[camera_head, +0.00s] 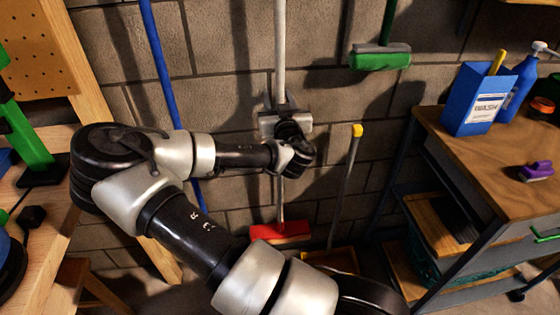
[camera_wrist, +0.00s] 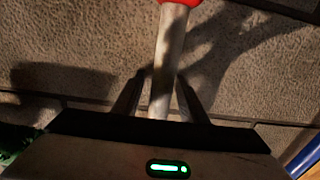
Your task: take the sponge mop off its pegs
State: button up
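The sponge mop, with a pale pole (camera_head: 280,45) and a red head (camera_head: 280,232), hangs upright along the block wall. In the wrist view, its pole (camera_wrist: 170,45) runs down the middle and the edge of its red head (camera_wrist: 180,2) shows at the top. My gripper (camera_head: 280,104) is at the pole, well above the head. In the wrist view, my gripper (camera_wrist: 164,74) has one finger on each side of the pole, with narrow gaps showing. The fingers look open around it; contact is not clear. The pegs are not visible.
A blue pole (camera_head: 160,65) stands left, and a green broom head (camera_head: 380,57) hangs right. A yellow-tipped handle (camera_head: 350,165) rises nearby. A workbench (camera_head: 500,170) carries a blue box (camera_head: 478,98) and a purple item (camera_head: 536,171). Wooden shelving (camera_head: 75,60) stands left.

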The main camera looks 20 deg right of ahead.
grip_shut()
dwell(1.4)
